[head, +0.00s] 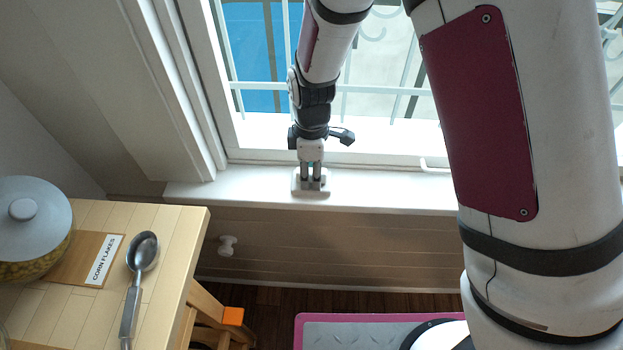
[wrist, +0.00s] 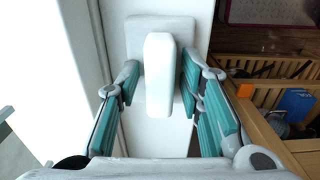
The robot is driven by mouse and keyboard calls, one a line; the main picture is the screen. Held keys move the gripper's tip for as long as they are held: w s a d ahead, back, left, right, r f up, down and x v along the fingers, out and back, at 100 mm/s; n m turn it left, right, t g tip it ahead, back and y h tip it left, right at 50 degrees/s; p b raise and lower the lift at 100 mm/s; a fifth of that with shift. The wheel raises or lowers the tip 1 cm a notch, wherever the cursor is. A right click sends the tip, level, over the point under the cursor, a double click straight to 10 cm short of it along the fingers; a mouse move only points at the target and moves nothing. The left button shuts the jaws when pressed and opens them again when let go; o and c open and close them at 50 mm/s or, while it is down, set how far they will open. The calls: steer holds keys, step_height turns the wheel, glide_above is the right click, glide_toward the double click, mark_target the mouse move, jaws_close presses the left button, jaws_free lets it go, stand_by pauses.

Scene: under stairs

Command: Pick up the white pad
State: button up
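The white pad (head: 311,190) lies on the white window sill, below the window. In the wrist view the white pad (wrist: 158,80) shows as a raised, rounded block on a flat, squarish base. My gripper (head: 311,173) points down at it in the head view. In the wrist view my gripper (wrist: 158,82) is open, with a teal-lined finger on either side of the raised block. Gaps show between the fingers and the block. In the head view the fingers hide part of the pad.
The window sill (head: 400,192) is narrow, with window bars behind it. A wooden table (head: 175,240) at left holds a lidded jar (head: 35,225), a label card (head: 88,258) and a metal scoop (head: 135,285). A pink-edged mat (head: 340,333) lies on the floor.

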jaws_close()
steer(key=shift+r, duration=0.1)
steer(key=shift+r, duration=0.5)
steer(key=r, duration=0.1)
steer(key=s+r, duration=0.1)
steer(key=shift+d+r, duration=0.15)
steer(key=shift+r, duration=0.15)
steer(key=s+d+r, duration=0.1)
steer(key=s+d, duration=0.3)
steer(key=s, duration=1)
steer(key=shift+s+r, duration=0.15)
steer(key=shift+s, duration=0.05)
steer(key=shift+d, duration=0.1)
